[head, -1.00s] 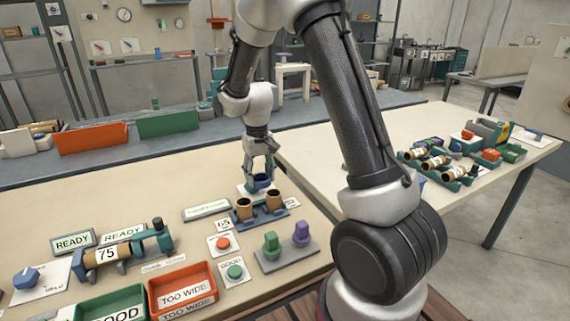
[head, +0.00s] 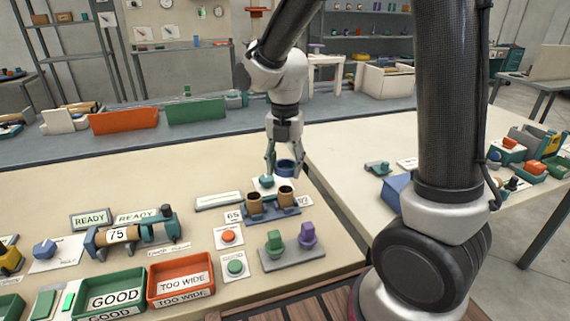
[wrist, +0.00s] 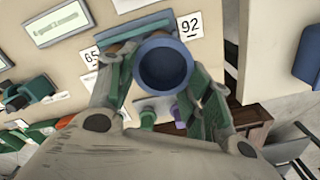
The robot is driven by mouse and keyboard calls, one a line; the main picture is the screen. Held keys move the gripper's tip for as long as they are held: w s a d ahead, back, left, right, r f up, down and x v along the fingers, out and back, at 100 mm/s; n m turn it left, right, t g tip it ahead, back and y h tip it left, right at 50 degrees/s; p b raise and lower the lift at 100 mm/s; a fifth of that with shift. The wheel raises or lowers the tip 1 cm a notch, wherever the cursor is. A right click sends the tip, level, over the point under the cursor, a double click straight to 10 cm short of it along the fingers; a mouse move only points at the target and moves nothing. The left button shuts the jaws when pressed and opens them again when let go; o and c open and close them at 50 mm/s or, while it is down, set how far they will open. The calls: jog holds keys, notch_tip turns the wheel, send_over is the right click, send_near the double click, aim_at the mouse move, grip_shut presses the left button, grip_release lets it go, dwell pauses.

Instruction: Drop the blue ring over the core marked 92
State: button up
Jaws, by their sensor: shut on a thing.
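My gripper (head: 284,171) is shut on the blue ring (head: 286,167) and holds it above the table, behind the core rack (head: 270,213). In the wrist view the ring (wrist: 165,66) sits between the fingers with its opening facing the camera. The core marked 92 (head: 285,197) is the right one of two brown upright cores, by its 92 label (head: 304,201). The core by the 65 label (head: 233,216) is the left one (head: 254,204). The ring is apart from both in the head view. In the wrist view, the ring and fingers hide most of the cores.
A teal holder (head: 267,181) on a white card stands left of the ring. Green and purple knobs (head: 307,236) are in front of the rack. A red button (head: 228,236), a green button (head: 235,267) and bins (head: 181,283) lie to the left. A gap separates the right table.

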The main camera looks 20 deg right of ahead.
aim_at(285, 189)
jog(key=shift+s+a+n, duration=0.1)
jog(key=shift+s+n, duration=0.05)
jog(key=shift+n, duration=0.15)
jog(key=shift+f, duration=3.95)
jog(key=shift+f, duration=0.1)
jog(key=o, duration=1.1)
notch_tip(285, 189, up, 12)
jog(key=shift+r, duration=0.1)
